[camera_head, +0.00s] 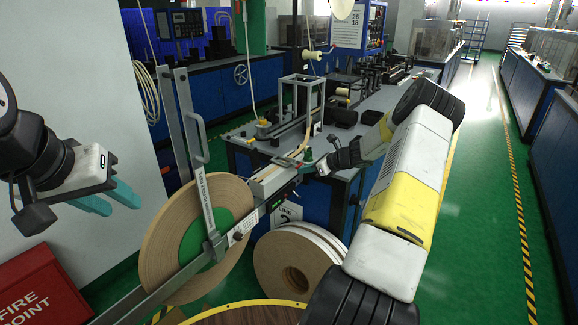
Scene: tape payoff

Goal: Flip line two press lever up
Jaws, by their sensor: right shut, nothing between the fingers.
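My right gripper (310,166) is shut with nothing held. It is at the front end of the tape line on the blue bench, close to a small dark green knob (308,154). I cannot tell whether it touches the knob, or whether the knob belongs to the press lever. A grey feed unit (272,181) with a green display lies just left of the gripper. A card with a 2 (288,212) hangs below it. My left gripper (123,207) is at the far left, its teal fingers apart and empty, away from the line.
A large tape reel (161,238) with a green centre stands on a grey frame (182,125) between my grippers. A red fire point box (42,290) is at lower left. A green aisle (480,210) is clear at right.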

